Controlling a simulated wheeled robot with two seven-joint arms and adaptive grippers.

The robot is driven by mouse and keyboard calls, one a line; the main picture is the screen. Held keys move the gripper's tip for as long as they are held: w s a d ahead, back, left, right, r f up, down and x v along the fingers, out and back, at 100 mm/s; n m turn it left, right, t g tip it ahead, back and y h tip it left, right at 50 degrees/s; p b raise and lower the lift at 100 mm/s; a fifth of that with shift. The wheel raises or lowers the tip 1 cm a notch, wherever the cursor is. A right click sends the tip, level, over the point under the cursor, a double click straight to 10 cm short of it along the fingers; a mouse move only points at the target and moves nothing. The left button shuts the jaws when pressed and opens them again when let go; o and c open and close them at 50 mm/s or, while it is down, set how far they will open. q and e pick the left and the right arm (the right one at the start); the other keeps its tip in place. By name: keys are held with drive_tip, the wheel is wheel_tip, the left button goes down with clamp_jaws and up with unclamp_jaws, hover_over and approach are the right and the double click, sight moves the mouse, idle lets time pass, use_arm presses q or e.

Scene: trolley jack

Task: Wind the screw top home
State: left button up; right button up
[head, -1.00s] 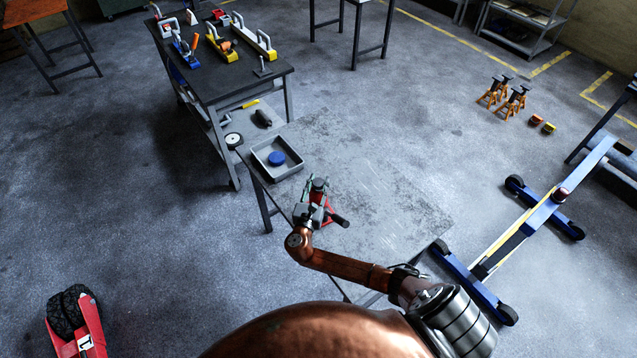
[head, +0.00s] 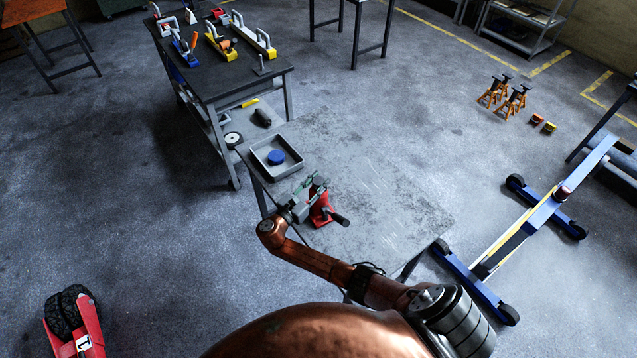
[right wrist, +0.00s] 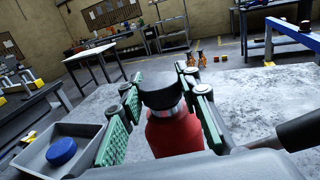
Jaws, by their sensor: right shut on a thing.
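A red bottle-shaped jack (head: 321,212) stands upright on the grey table. In the right wrist view the red body (right wrist: 173,134) shows a black screw top (right wrist: 161,93) with a pale metal band under it. My right gripper (head: 317,183) comes at the jack's top from the left. Its green-padded fingers (right wrist: 160,82) stand on either side of the black top in the right wrist view, and it is shut on that top. The exact contact is hard to see. My left gripper is not in view.
A grey tray (head: 262,165) holding a blue disc (head: 276,157) stands at the table's left corner. A dark handle (head: 340,220) sticks out from the jack. The table's right part (head: 400,190) is clear. A dark bench (head: 220,80) with tools stands behind left.

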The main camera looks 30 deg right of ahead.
drive_tip(key=m+g+b, duration=0.1)
drive_tip(key=g+b, duration=0.1)
drive_tip(key=m+g+h+b, duration=0.1)
drive_tip(key=m+g, duration=0.1)
drive_tip(key=g, duration=0.1)
drive_tip(key=shift+w+a+f+m+g+b, duration=0.1)
drive_tip(key=shift+f+m+g+b, duration=0.1)
drive_tip(key=shift+m+g+b, duration=0.15)
drive_tip(key=shift+r+m+g+b, duration=0.15)
drive_tip(key=shift+m+g+b, duration=0.65)
drive_tip(key=shift+g, duration=0.45)
drive_tip(key=shift+r+m+g+b, duration=0.15)
drive_tip(key=shift+m+g+b, duration=0.55)
drive_tip(key=shift+g, duration=0.5)
drive_tip(key=shift+r+m+g, duration=0.1)
drive_tip(key=shift+m+g, duration=0.25)
drive_tip(key=shift+g, duration=0.05)
drive_tip(key=o, duration=1)
drive_tip(key=shift+o, duration=1)
drive_tip(key=shift+f, duration=0.2)
